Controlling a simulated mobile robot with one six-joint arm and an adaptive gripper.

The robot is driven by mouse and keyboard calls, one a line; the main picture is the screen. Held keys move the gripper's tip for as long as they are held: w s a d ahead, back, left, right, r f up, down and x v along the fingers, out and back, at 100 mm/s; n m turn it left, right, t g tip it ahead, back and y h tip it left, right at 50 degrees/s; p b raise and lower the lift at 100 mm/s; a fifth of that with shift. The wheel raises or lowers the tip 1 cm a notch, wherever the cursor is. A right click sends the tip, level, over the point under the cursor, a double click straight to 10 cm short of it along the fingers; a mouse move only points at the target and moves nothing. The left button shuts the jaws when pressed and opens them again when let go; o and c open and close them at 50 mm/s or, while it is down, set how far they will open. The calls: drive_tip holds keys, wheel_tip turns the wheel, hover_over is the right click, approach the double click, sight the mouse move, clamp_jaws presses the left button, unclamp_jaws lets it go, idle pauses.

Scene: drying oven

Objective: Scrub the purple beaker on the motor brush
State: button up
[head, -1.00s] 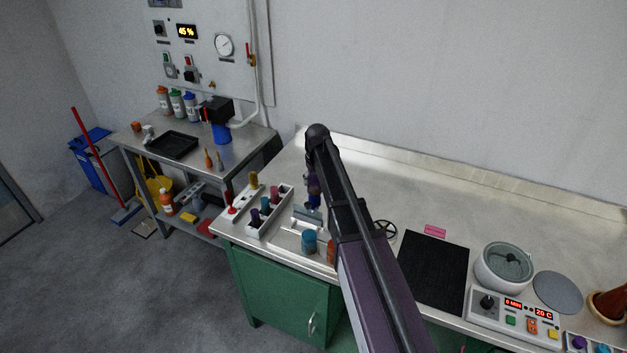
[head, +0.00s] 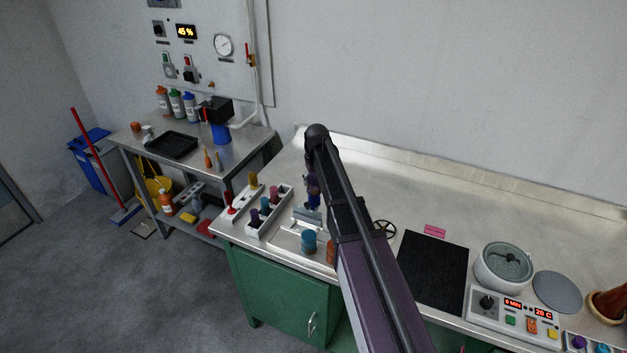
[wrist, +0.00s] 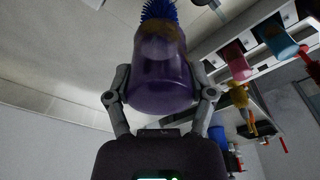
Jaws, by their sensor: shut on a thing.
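The purple beaker (wrist: 160,85) is between the two fingers of my gripper (wrist: 160,97) in the wrist view, and the gripper is shut on it. The beaker is translucent, with a brownish-yellow patch near its far end. Blue brush bristles (wrist: 160,10) show just beyond that end; I cannot tell whether any of the brush is inside the beaker. In the head view, the purple beaker (head: 313,185) shows narrowly beside my arm, with blue just below it. My arm hides most of the gripper there.
A white rack (head: 268,214) with coloured beakers stands left of the held beaker. A teal beaker (head: 309,242) and an orange one (head: 331,252) are in front. A black mat (head: 434,272) and a grey round-bowled device (head: 504,264) lie to the right. The rear counter is clear.

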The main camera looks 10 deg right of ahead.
sight(314, 191)
drive_tip(key=shift+f, duration=0.1)
drive_tip(key=shift+f+b, duration=3.45)
drive_tip(key=shift+b, duration=0.1)
drive_tip(key=shift+r, duration=0.2)
drive_tip(key=shift+r+p, duration=0.45)
drive_tip(key=shift+p, duration=0.2)
drive_tip(key=shift+r, duration=0.1)
idle(0.9)
drive_tip(key=shift+r+p, duration=3.45)
drive_tip(key=shift+p, duration=0.1)
